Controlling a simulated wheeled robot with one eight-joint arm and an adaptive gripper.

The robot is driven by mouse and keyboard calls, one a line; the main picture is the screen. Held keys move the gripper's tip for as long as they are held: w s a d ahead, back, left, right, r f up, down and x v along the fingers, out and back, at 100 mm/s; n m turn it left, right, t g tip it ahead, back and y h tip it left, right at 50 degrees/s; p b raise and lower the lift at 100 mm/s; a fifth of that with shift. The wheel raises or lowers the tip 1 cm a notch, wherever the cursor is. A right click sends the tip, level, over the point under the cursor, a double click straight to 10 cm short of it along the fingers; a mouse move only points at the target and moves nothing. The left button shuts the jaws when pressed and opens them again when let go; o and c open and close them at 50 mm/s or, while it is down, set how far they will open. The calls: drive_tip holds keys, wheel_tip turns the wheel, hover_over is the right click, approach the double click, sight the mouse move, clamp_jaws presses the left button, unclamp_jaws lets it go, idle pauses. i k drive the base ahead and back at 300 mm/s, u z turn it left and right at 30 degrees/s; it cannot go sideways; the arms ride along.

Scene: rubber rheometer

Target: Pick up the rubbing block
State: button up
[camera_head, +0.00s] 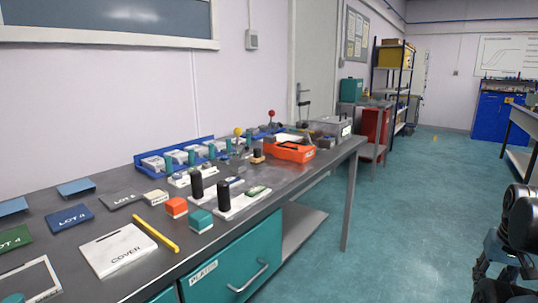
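Several small blocks lie on the dark workbench (75,225), and I cannot tell for certain which is the rubbing block. A red-orange block (176,206) with a pale base and a teal block (200,221) with a pale base sit near the middle of the bench. A small cream block (156,197) with dark print lies behind the red-orange one. Black parts of my arm show at the lower right edge, over the floor and well apart from the bench. My gripper is not clearly visible there, and its fingertips cannot be made out.
A white COVER plate (117,250) and a yellow bar (156,234) lie at the front left. An orange tray (292,151) sits farther along. The teal floor (400,235) right of the bench is clear.

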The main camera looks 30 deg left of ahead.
sight(257, 158)
drive_tip(key=i, duration=0.75)
drive_tip(key=u, duration=1.7)
